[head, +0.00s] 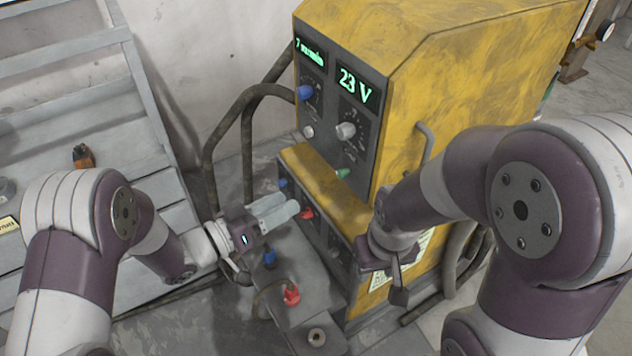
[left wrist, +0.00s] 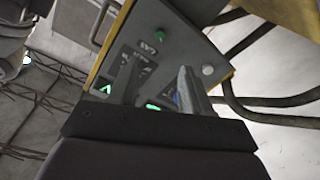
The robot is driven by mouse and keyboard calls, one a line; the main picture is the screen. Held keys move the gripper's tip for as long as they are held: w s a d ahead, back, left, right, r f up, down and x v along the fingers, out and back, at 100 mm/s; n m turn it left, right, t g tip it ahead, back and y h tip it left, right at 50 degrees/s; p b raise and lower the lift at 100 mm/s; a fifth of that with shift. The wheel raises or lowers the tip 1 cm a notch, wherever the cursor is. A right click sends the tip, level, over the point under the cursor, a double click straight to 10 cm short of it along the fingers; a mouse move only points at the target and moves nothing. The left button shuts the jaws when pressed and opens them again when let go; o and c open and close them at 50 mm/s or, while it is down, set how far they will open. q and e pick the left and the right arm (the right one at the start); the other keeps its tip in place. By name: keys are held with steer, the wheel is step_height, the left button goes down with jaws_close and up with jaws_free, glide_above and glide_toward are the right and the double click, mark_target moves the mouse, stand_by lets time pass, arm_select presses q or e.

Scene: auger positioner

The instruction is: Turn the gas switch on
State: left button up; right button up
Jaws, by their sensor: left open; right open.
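The yellow welding machine (head: 450,60) stands in the middle with a dark control panel facing left. A green knob or button (head: 343,173) sits low on the upper panel. In the left wrist view a green button (left wrist: 160,32) shows near a small label that seems to read GAS. I cannot tell for sure which control is the gas switch. My left gripper (head: 293,203) is open and empty, in front of the lower panel, below and left of the green knob. Its fingers (left wrist: 160,78) point toward the panel. My right gripper (head: 388,278) is open and empty beside the machine's lower right side.
The upper panel bears a blue knob (head: 305,92), a white knob (head: 346,131) and green displays (head: 355,86). Black hoses (head: 212,150) run behind the machine. A grey slatted bench (head: 70,110) stands at left.

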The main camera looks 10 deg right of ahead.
mark_target(339, 175)
arm_select(q)
steer(key=x, duration=1.3)
steer(key=shift+d, duration=0.1)
jaws_close()
